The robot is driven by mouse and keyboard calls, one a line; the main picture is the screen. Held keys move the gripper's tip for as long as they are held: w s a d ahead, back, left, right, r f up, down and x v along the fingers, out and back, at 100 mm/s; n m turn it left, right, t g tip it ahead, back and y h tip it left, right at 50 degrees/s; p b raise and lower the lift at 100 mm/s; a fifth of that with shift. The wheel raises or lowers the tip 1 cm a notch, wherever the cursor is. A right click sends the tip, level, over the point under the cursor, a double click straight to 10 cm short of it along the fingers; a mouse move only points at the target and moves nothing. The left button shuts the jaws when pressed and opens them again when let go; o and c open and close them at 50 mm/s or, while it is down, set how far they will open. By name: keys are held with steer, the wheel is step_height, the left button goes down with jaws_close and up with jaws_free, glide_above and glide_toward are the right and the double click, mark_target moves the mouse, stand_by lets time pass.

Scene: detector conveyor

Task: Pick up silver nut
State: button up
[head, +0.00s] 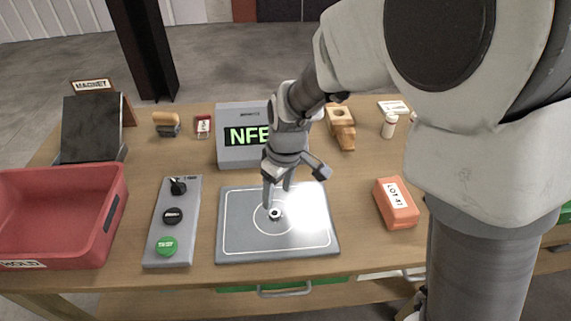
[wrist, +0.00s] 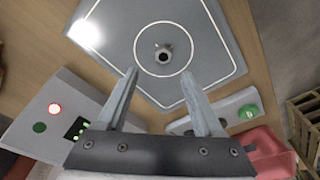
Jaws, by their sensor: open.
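The silver nut (head: 274,213) is a small ring with a dark hole. It lies inside the white circle on the grey pad (head: 238,240) on the table. It also shows in the wrist view (wrist: 163,54), just beyond the fingertips and near the circle's middle. My gripper (head: 277,190) is over the pad, above the nut in the head view. In the wrist view my gripper (wrist: 160,72) has its two fingers apart with nothing between them. The nut is not between the fingers; the exact height above it is hard to tell.
A control strip (head: 168,240) with a knob and black and green buttons lies left of the pad. A red bin (head: 110,225) stands further left. A grey display box (head: 228,150) reading "NFE" is behind. An orange block (head: 396,213) labelled LOT A1 lies right.

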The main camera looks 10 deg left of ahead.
mark_target(275, 213)
steer(key=f, duration=0.6)
steer(key=shift+s+a+f+b, duration=0.1)
steer(key=shift+a+f+b, duration=0.2)
steer(key=shift+b, duration=0.05)
jaws_close()
